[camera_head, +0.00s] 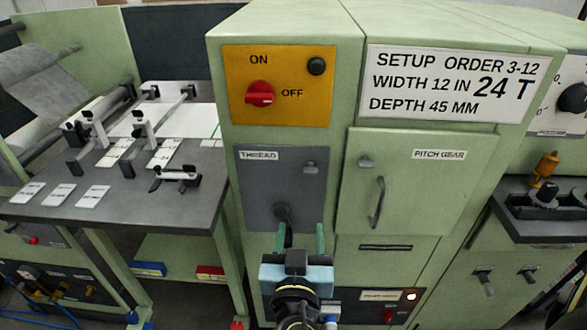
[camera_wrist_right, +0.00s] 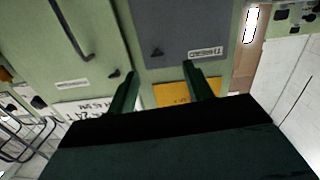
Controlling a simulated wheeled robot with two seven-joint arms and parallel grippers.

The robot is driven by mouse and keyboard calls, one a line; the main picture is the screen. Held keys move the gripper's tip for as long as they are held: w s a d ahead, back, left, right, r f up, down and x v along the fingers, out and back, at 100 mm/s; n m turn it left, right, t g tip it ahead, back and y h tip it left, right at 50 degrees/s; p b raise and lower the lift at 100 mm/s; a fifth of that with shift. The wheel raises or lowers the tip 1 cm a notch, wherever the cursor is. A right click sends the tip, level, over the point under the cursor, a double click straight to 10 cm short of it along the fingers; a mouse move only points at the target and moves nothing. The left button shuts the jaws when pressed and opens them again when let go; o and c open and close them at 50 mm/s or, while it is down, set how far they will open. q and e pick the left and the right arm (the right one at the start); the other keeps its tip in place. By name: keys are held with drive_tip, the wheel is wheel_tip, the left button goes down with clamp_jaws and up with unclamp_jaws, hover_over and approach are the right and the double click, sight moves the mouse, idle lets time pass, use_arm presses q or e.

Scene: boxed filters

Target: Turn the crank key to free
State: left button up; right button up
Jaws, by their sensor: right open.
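My right gripper (camera_head: 302,238) is open in front of the grey THREAD door (camera_head: 262,180), near the door's lower edge. A dark knob with a stem (camera_head: 283,212) on that door shows just above the left finger; I cannot tell whether they touch. In the right wrist view, which is upside down, the open fingers (camera_wrist_right: 162,88) point toward the grey door (camera_wrist_right: 180,25) with nothing between them. No crank key is clearly readable. A lower dark panel (camera_head: 345,300) has a lit lamp and is partly hidden by my gripper. My left gripper is not in view.
The PITCH GEAR door (camera_head: 400,170) with its bar handle (camera_head: 377,202) is beside the THREAD door. Above are a red ON/OFF switch (camera_head: 260,94) and a setup sign (camera_head: 455,82). A table (camera_head: 120,200) stands left; a grey bench (camera_head: 535,225) with a brass piece (camera_head: 546,166) stands right.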

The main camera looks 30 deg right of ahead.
drive_tip(key=r+m, duration=0.1)
drive_tip(key=r, duration=0.1)
drive_tip(key=h+p, duration=0.1)
drive_tip(key=p, duration=0.1)
approach(310, 169)
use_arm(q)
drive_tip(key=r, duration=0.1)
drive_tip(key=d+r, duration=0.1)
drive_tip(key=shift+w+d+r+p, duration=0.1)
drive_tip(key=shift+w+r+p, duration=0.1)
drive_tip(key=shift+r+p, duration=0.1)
use_arm(e)
drive_tip(key=x, duration=0.7)
drive_tip(key=shift+d+f, duration=0.1)
drive_tip(key=shift+f, duration=0.05)
drive_tip(key=c, duration=1)
drive_tip(key=shift+o, duration=0.2)
